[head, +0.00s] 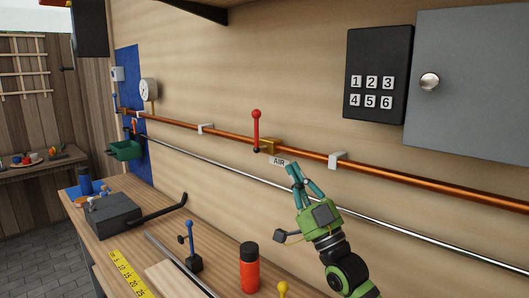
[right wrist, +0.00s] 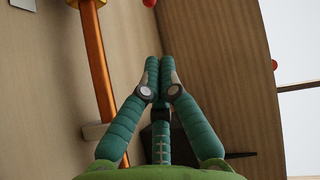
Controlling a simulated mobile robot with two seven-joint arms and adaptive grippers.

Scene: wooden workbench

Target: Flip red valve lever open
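The red valve lever (head: 256,130) stands upright on a brass valve (head: 266,146) on the copper pipe along the wall. An "AIR" label (head: 279,161) is just below it. My right gripper (head: 296,168) is below and to the right of the valve, apart from the lever. In the right wrist view its fingertips (right wrist: 159,62) are together with nothing seen between them. That view shows the copper pipe (right wrist: 97,70) left of the fingers and a red knob (right wrist: 149,3) at the top edge, perhaps the lever's end. My left gripper is not in view.
A pipe bracket (head: 337,160) is right of the valve. A steel pipe (head: 225,160) runs below the copper one. A black keypad (head: 378,73) and grey cabinet (head: 470,85) are on the wall. The bench holds a red bottle (head: 249,270), a blue-handled stand (head: 193,262) and a dark box (head: 113,217).

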